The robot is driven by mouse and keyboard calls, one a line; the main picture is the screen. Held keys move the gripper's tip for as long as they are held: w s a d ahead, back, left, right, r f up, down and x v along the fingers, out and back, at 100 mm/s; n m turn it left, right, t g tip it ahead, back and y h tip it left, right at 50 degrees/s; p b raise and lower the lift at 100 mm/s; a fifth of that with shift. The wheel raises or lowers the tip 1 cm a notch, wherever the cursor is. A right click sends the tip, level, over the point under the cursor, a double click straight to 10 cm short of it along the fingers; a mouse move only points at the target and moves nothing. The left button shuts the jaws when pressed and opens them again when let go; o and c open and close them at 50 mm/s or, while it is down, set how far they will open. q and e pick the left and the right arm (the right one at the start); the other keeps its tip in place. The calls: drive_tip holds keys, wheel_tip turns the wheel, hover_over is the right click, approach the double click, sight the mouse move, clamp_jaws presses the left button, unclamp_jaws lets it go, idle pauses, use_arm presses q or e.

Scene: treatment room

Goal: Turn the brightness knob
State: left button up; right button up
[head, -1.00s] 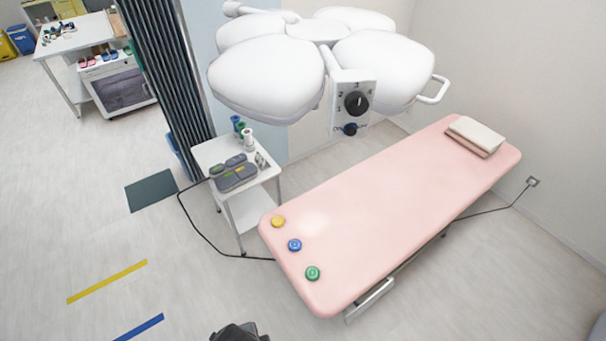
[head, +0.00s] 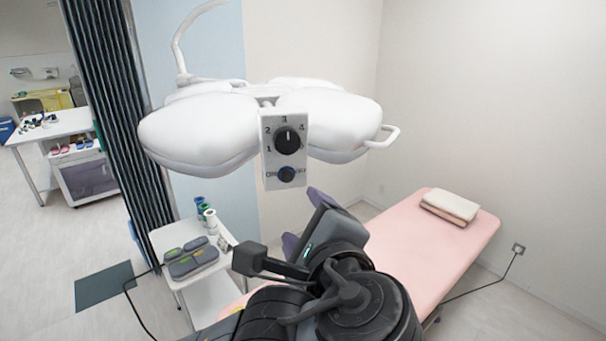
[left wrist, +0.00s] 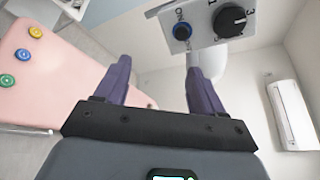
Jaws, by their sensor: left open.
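The brightness knob (head: 288,141) is a round black dial on the white control panel (head: 271,186) of the surgical lamp. Numbers surround it, and its white mark points up, about toward 3. Below it is a smaller dark blue on/off knob (head: 286,174). In the left wrist view the brightness knob (left wrist: 231,20) shows at the top right, beyond the fingertips, with the on/off knob (left wrist: 183,31) left of it. My left gripper (head: 305,220) is open and empty, below the panel and apart from it. Its two purple fingers (left wrist: 158,68) also show in the left wrist view. My right gripper is out of view.
The white lamp heads (head: 198,135) flank the panel. Below stand a pink treatment bed (head: 425,235) with folded towels (head: 449,206) and a small white trolley (head: 176,237). A dark curtain (head: 115,110) hangs at left. Open air lies between gripper and panel.

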sight(288, 144)
use_arm(q)
wheel_tip(288, 144, up, 8)
drive_tip(key=s+t+b, duration=0.1)
drive_tip(key=s+t, duration=0.1)
drive_tip(key=shift+y, duration=0.3)
drive_tip(key=p+x, duration=0.2)
drive_tip(key=x, duration=0.7)
drive_tip(key=shift+w+a+r, duration=0.1)
drive_tip(key=shift+w+r, duration=0.1)
drive_tip(key=shift+w, duration=0.15)
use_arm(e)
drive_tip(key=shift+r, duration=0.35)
use_arm(q)
drive_tip(key=shift+c, duration=0.5)
drive_tip(key=c, duration=0.9)
drive_tip(key=shift+c, duration=0.3)
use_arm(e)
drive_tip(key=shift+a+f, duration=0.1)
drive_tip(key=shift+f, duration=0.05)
